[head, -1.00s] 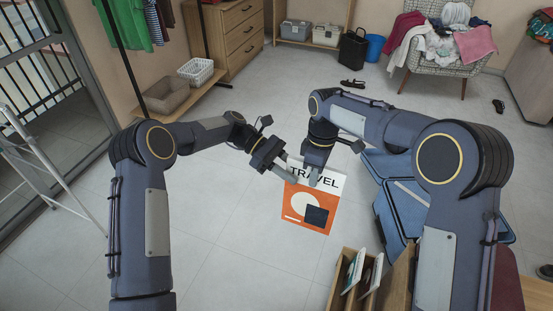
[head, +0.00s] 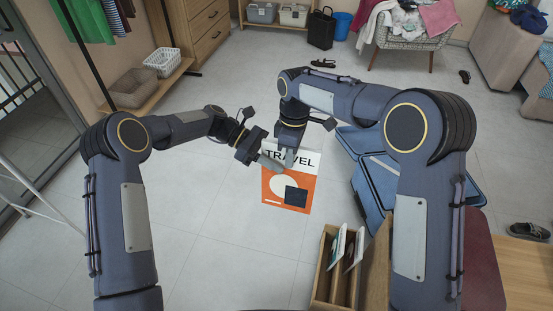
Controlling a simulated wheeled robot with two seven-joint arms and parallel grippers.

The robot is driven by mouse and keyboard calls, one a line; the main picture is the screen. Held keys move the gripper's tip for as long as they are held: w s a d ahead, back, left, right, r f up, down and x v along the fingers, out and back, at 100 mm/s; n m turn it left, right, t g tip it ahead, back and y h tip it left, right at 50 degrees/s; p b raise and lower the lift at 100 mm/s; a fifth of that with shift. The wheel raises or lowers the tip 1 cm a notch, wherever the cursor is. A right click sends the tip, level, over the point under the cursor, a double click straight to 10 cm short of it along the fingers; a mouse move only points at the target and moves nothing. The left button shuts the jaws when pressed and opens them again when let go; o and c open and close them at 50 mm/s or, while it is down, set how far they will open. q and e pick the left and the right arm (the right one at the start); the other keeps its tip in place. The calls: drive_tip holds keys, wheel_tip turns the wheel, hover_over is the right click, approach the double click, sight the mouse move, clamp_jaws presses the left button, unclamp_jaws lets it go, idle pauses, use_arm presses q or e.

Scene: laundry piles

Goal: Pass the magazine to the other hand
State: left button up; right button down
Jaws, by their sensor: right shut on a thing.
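The magazine (head: 273,187) has a white top band reading TRAVEL and an orange cover with a pale circle and a dark square. It hangs in the middle of the head view, above the floor. My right gripper (head: 289,158) points down at its top edge and is shut on it. My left gripper (head: 272,163) comes in from the left, its fingers at the magazine's upper left, close beside the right fingers. The gap between the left fingers is not clear, nor whether they touch the magazine. The grippers hide part of the top band.
A wooden rack (head: 322,273) with upright magazines or folders stands below right. A chair with laundry (head: 412,28), a dresser (head: 205,28) and a white basket (head: 163,62) stand at the back. The middle floor is clear.

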use_arm(q)
drive_tip(key=shift+d, duration=0.15)
use_arm(e)
drive_tip(key=shift+a+r, duration=0.15)
drive_tip(key=shift+a, duration=0.1)
